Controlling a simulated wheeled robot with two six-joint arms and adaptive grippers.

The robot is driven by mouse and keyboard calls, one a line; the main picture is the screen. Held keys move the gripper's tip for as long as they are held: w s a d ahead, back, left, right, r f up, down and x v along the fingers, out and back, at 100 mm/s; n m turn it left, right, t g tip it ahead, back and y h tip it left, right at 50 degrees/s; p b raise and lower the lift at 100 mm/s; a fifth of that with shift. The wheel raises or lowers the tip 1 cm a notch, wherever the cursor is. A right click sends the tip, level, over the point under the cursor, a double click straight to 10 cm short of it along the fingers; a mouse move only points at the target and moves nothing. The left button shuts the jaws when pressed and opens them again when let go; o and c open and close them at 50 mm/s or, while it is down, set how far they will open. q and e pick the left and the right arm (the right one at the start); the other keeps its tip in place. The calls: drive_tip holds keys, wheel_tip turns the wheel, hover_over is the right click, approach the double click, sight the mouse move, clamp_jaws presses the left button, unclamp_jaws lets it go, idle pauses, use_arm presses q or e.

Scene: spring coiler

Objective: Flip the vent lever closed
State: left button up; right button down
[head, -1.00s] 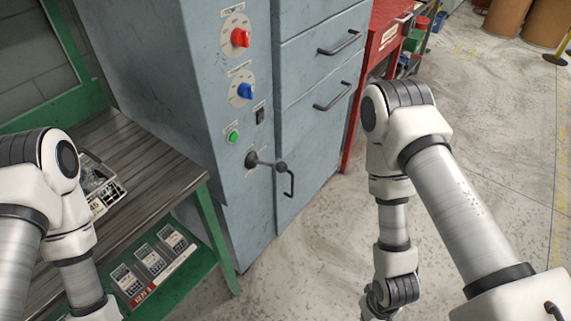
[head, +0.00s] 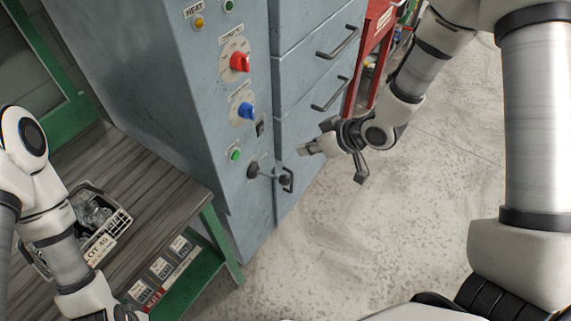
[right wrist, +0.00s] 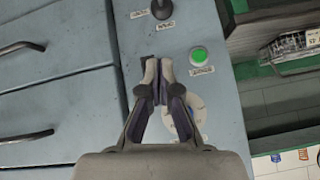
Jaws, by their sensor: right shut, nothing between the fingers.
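The vent lever (head: 268,173) is a dark lever with a round hub and a ball knob, low on the front of the grey-blue cabinet in the head view. Its arm points right and slightly down from the hub. In the right wrist view the lever (right wrist: 161,9) shows at the top edge, partly cut off, beside small labels. My right gripper (head: 302,149) is shut and empty, just in front of the cabinet, above and right of the lever's knob and apart from it. Its closed fingertips (right wrist: 158,72) lie below the lever in the wrist view. My left gripper is out of view.
A green button (head: 235,154), a blue knob (head: 246,111) and a red knob (head: 240,62) sit above the lever. A workbench (head: 165,185) with a wire basket (head: 122,218) stands at left. Floor at right is clear.

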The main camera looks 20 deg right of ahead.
drive_tip(key=shift+f, duration=0.1)
drive_tip(key=p, duration=0.2)
hover_over(287, 176)
drive_tip(key=w, duration=0.2)
wheel_tip(287, 176, down, 7)
drive_tip(key=f, duration=0.1)
drive_tip(key=s+f, duration=0.1)
drive_tip(key=f, duration=0.1)
drive_tip(key=shift+s+f+p, duration=0.2)
drive_tip(key=shift+s+p, duration=0.1)
drive_tip(key=shift+s, duration=0.05)
drive_tip(key=shift+f, duration=0.1)
